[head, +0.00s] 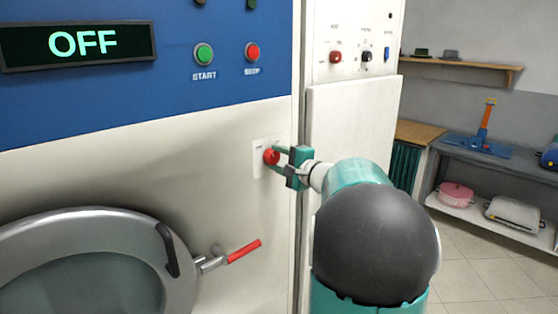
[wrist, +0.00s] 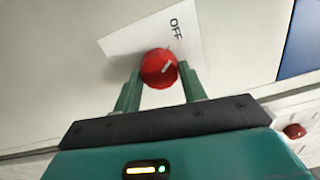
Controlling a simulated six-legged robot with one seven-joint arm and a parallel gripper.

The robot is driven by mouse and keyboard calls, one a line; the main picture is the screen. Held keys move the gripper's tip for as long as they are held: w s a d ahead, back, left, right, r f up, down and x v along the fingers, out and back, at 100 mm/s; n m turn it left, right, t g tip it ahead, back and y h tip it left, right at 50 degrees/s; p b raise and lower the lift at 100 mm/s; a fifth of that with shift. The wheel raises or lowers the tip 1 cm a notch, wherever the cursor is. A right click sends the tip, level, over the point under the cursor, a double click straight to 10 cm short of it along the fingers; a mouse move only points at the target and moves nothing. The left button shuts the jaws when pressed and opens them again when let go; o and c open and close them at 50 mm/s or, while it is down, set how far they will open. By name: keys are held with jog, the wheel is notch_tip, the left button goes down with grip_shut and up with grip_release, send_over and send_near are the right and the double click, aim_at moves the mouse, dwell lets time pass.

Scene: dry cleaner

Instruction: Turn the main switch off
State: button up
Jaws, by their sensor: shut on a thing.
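The main switch is a red round knob (head: 271,156) on a white plate on the front of the machine. In the wrist view the red knob (wrist: 159,68) sits between my two green fingers, and its white pointer mark is tilted toward the upper right. The white label plate (wrist: 180,31) reads OFF above the knob. My gripper (head: 279,158) is shut on the knob, coming from the right. The display (head: 79,44) at the upper left reads OFF in green letters.
A green START button (head: 203,54) and a red button (head: 252,52) are above the knob. A second panel with a red knob (head: 335,57) is at right. Shelves (head: 505,177) stand far right.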

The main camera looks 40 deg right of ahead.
jog(key=shift+n, duration=0.7)
jog(key=shift+d, duration=0.1)
jog(key=o, duration=1)
jog(key=shift+c, duration=0.2)
jog(key=shift+s, duration=0.1)
jog(key=s, duration=1.3)
jog(key=shift+s+d, duration=0.15)
jog(key=shift+s, duration=0.2)
